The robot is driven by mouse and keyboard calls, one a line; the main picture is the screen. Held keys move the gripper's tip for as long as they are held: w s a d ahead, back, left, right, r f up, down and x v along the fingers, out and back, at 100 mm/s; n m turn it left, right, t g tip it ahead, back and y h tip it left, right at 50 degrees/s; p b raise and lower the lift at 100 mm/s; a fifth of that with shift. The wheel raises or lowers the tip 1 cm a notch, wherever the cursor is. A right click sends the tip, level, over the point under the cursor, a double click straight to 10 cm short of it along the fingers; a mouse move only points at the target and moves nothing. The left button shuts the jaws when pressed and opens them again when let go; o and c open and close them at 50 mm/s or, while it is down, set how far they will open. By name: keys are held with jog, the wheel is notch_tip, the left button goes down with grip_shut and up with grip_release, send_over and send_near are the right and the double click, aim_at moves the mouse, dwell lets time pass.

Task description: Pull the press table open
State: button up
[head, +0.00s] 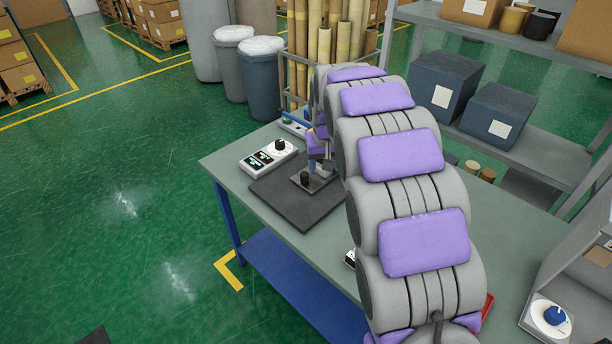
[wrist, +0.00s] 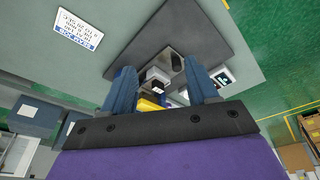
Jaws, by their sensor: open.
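The press sits on a dark board (head: 290,205) on the workbench, partly hidden behind my arm. Its flat metal plate (head: 318,186) has an upright black knob (head: 305,178) at its near-left corner. My gripper (head: 313,166) is just above and beside the plate, mostly hidden by my arm in the head view. In the wrist view, my gripper (wrist: 160,72) is open, its blue fingers spread apart. Between and beyond them are parts of the press and a yellow part (wrist: 150,104). I cannot tell whether a finger touches the knob or plate.
A control box (head: 268,157) with a dial and small screens stands left of the press on the workbench (head: 225,165). Grey bins (head: 262,75) and upright rolls (head: 325,50) stand behind. Shelves with dark boxes (head: 445,82) are at right. The green floor at left is open.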

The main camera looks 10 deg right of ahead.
aim_at(305, 174)
jog(key=w+a+f+t, duration=0.1)
jog(key=w+f, duration=0.2)
jog(key=w, duration=0.4)
jog(key=w+a+f+t, duration=0.1)
jog(key=w+f, duration=0.2)
jog(key=w, duration=0.4)
jog(key=b+x, duration=0.1)
jog(key=x, duration=0.5)
jog(key=b+x, duration=0.1)
jog(key=x, duration=0.5)
jog(key=b+x, duration=0.1)
jog(key=x, duration=0.4)
jog(key=shift+s+a+f, duration=0.2)
jog(key=shift+a+f, duration=0.1)
jog(key=shift+f, duration=0.25)
jog(key=shift+c, duration=0.3)
grip_shut()
